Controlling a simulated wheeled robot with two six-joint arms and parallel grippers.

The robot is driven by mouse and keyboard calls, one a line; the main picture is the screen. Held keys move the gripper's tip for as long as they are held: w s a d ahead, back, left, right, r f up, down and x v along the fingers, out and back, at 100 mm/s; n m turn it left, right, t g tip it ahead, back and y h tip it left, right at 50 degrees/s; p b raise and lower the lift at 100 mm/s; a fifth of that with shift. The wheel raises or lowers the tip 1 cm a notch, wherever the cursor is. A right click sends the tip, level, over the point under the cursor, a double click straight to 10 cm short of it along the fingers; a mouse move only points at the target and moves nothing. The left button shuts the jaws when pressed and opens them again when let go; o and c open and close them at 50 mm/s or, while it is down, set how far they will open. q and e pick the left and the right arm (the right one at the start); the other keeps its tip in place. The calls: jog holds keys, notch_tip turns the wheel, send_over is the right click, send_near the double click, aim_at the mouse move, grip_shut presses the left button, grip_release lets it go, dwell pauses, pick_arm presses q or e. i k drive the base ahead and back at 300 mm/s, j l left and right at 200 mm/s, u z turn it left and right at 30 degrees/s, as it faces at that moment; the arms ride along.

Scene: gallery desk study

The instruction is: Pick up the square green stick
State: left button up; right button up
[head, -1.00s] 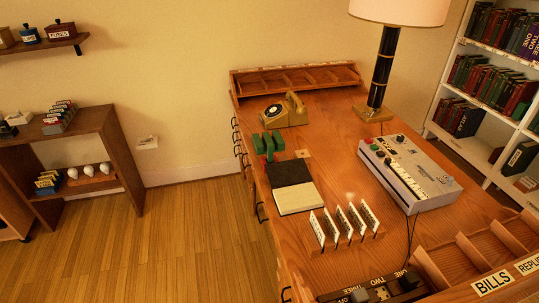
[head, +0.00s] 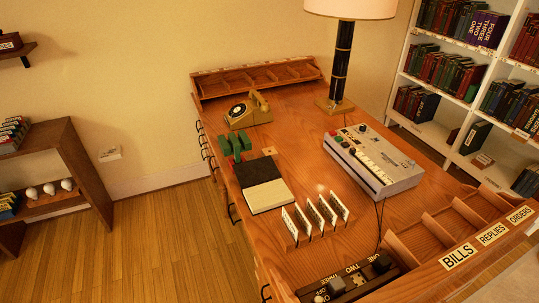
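Several upright green pieces (head: 235,145) stand close together at the left edge of the wooden desk, behind a dark and cream book or pad (head: 264,192). They are small in the head view, and I cannot tell which of them is square or whether they are sticks. Neither of my grippers shows in the head view.
The wooden desk (head: 300,113) also carries a yellow telephone (head: 249,111), a lamp (head: 341,62), a grey keyed machine (head: 373,163), a rack of white cards (head: 315,216) and labelled trays (head: 458,256). A bookcase (head: 437,133) stands right. Wooden floor (head: 150,235) is clear left of the desk.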

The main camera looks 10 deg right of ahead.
aim_at(237, 147)
jog(key=z, duration=0.55)
jog(key=i+j+z, duration=0.15)
jog(key=j+z, duration=0.25)
jog(key=i+j+z, duration=0.15)
jog(key=j+z, duration=1.1)
jog(key=j, duration=0.15)
